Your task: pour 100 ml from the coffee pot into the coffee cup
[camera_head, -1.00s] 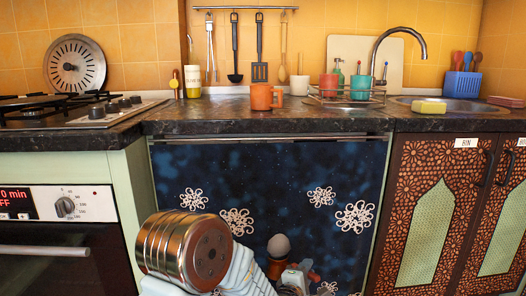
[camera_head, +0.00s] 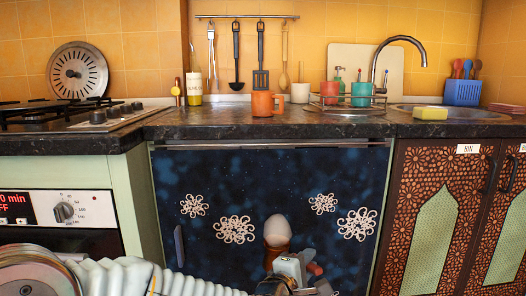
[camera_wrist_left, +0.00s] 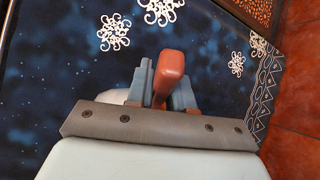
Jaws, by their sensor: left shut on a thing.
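My left gripper (camera_head: 292,268) is low in front of the blue cabinet, below the counter. It is shut on the red-brown handle of what appears to be the coffee pot (camera_head: 277,232), which shows a rounded pale top and brown below. In the left wrist view the handle (camera_wrist_left: 172,66) stands between the blue-grey fingers (camera_wrist_left: 162,84); most of the pot is hidden. Its contents cannot be seen. An orange mug (camera_head: 263,104), possibly the coffee cup, stands upright on the counter, above and well apart from the gripper. My right gripper is not in view.
The dark counter edge (camera_head: 260,131) lies between pot and mug heights. A white cup (camera_head: 300,93) and a wire rack (camera_head: 345,103) with red (camera_head: 330,93) and green cups (camera_head: 361,94) stand near the mug. The stove (camera_head: 75,115) is left. Counter left of the mug is clear.

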